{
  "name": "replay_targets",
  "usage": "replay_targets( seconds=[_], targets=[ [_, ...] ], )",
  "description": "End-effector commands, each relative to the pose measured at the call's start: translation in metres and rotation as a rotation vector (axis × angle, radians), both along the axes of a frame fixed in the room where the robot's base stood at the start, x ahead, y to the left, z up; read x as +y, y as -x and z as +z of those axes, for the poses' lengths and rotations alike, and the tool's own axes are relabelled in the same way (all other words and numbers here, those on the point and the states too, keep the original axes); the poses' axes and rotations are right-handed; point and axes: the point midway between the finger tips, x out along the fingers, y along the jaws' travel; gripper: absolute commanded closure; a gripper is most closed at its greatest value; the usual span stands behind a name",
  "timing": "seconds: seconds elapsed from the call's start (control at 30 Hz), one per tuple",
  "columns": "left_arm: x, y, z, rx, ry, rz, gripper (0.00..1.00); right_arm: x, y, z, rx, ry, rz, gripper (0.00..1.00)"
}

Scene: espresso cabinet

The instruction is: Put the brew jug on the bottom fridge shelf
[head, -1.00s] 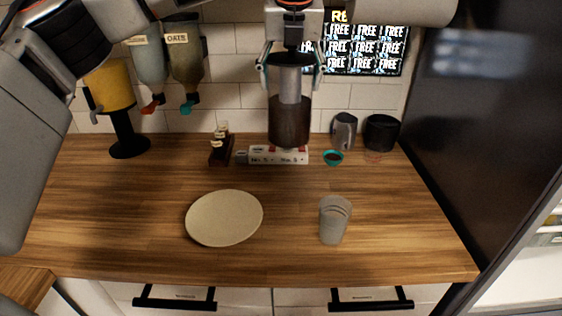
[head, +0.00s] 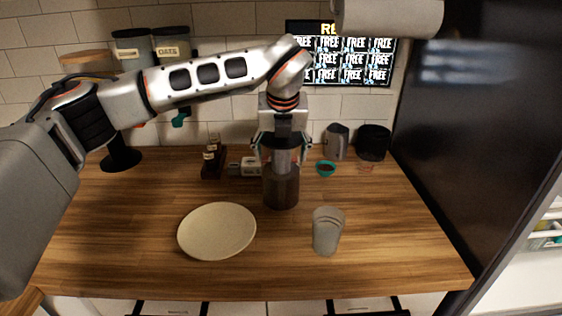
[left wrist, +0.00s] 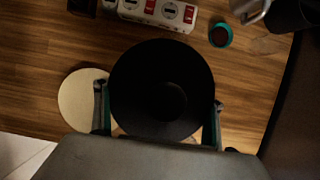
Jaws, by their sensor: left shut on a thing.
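The brew jug (head: 281,190), a clear cylinder with dark brown contents, is upright in my left gripper (head: 281,153), which is shut on it from above with one finger on each side. In the left wrist view the jug (left wrist: 161,85) shows as a large dark round shape between the fingers (left wrist: 158,118). In the head view it is behind the plate and cup; I cannot tell whether its base touches the counter. The fridge interior (head: 535,265) shows only partly at the right edge; its bottom shelf cannot be made out clearly. My right gripper is not in view.
A round plate (head: 216,231) and a clear cup (head: 327,232) stand on the wooden counter (head: 400,240). A teal bowl (head: 325,169), a metal pitcher (head: 337,141) and a black container (head: 373,143) stand behind. A tall dark panel (head: 470,130) rises at the right. The counter's front right is clear.

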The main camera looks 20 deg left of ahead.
Motion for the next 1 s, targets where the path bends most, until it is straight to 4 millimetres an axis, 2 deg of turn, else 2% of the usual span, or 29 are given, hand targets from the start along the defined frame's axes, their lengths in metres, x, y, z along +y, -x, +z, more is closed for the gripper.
replay_targets(
  seconds=[0.17, 0.4, 0.43, 0.47, 0.5, 0.83, 1.0],
  targets=[
    [0.0, 0.0, -0.023, 0.0, 0.001, 0.0, 0.87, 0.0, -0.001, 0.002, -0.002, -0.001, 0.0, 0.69],
    [0.0, -0.001, -0.025, -0.003, 0.0, 0.0, 0.87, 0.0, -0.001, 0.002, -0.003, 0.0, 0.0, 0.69],
    [0.0, 0.0, -0.027, 0.0, -0.001, 0.0, 0.24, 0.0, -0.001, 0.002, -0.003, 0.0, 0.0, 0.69],
    [0.0, 0.0, -0.027, 0.001, -0.001, 0.0, 0.16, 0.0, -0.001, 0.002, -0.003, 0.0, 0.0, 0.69],
    [0.0, 0.0, -0.027, 0.001, -0.001, 0.0, 0.13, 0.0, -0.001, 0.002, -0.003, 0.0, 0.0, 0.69],
    [0.0, 0.0, -0.026, 0.0, 0.0, 0.0, 0.13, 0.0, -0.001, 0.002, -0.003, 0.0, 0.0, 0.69],
    [-0.002, 0.005, -0.012, -0.002, -0.001, 0.0, 0.13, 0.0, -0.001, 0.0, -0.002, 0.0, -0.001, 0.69]
  ],
)
